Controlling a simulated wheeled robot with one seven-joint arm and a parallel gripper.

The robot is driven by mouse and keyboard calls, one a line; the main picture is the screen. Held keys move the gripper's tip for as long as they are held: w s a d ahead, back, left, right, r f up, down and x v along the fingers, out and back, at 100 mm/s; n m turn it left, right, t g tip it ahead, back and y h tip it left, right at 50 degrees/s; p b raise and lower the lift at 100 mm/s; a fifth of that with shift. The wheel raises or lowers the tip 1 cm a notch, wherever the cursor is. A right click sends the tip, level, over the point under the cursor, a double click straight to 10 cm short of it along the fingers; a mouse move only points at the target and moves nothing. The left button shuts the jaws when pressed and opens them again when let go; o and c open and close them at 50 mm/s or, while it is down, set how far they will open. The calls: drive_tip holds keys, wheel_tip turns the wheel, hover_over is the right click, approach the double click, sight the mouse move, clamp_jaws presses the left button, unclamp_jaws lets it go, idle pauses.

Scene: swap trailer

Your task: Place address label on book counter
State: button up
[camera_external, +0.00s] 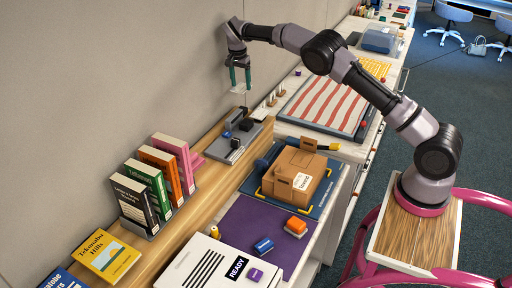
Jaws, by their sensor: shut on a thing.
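My gripper (240,82) is high beside the wall at the upper middle, with its teal fingers pointing down. It is shut on a small pale flat piece (240,89), which looks like the address label; any print on it is too small to read. The book counter (211,171) is the long wooden top along the wall, with upright books on its near part. My gripper is over the far part of this counter, with a visible gap below the pale piece.
A grey tray-like fixture (235,143) and small pale-topped pieces (260,112) stand below the gripper. Upright books (135,202) line the wall. A cardboard box (293,174) sits on a blue mat, near a striped cloth (332,103). Bare wood shows between books and fixture.

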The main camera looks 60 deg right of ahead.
drive_tip(key=shift+s+a+r, duration=0.2)
drive_tip(key=shift+s+r, duration=0.05)
drive_tip(key=s+a+r+n, duration=0.2)
drive_tip(key=s+a+n, duration=0.5)
drive_tip(key=s+a, duration=0.15)
drive_tip(key=n+y, duration=0.3)
drive_tip(key=n, duration=2.2)
hover_over(262, 233)
drive_tip(key=shift+t, duration=0.3)
drive_tip(key=f, duration=2.4)
drive_tip(key=shift+s+d+f, duration=0.1)
drive_tip(key=shift+s+d, duration=0.1)
drive_tip(key=shift+f, duration=2.2)
drive_tip(key=shift+f, duration=0.1)
drive_tip(key=o, duration=1.3)
